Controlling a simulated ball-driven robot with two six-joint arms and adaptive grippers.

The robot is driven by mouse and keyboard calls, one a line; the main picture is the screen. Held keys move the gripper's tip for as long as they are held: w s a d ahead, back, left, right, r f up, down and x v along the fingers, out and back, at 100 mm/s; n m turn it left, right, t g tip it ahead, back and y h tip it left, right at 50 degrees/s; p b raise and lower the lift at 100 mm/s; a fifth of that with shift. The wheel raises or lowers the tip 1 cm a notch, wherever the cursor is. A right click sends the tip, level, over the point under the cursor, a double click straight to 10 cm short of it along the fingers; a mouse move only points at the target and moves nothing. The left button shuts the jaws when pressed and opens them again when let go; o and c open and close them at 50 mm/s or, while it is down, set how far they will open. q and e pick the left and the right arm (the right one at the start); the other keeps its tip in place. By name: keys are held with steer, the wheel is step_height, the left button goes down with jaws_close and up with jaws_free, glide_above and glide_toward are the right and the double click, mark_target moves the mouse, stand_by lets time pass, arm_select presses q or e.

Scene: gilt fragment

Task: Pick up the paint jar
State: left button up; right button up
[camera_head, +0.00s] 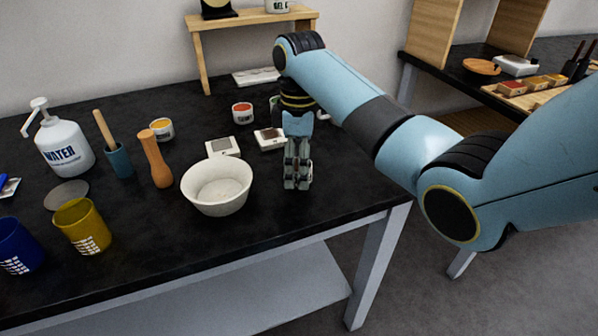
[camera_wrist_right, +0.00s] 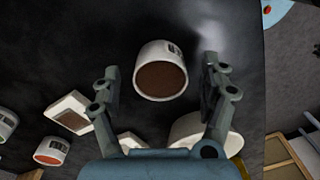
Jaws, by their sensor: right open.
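A white paint jar with brown contents (camera_wrist_right: 161,78) stands upright between the spread fingers of my right gripper (camera_wrist_right: 165,85) in the right wrist view, with gaps on both sides. In the head view my right gripper (camera_head: 297,184) points down over the table beside the bowl, and I cannot make out the brown jar there. Other paint jars stand further back: a red one (camera_head: 242,113), also in the wrist view (camera_wrist_right: 51,152), and an orange-yellow one (camera_head: 162,129). A green one (camera_wrist_right: 6,122) shows at the wrist view's left edge. My left gripper is not in view.
A white bowl (camera_head: 217,188) stands just left of my right gripper. Two small square dishes (camera_head: 223,147) (camera_head: 270,138) lie behind it. A pestle (camera_head: 155,160), water bottle (camera_head: 66,149) and yellow cup (camera_head: 83,228) stand further left. The table's front right is bare.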

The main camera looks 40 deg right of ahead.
steer(key=shift+f, duration=0.2)
steer(key=c, duration=1.4)
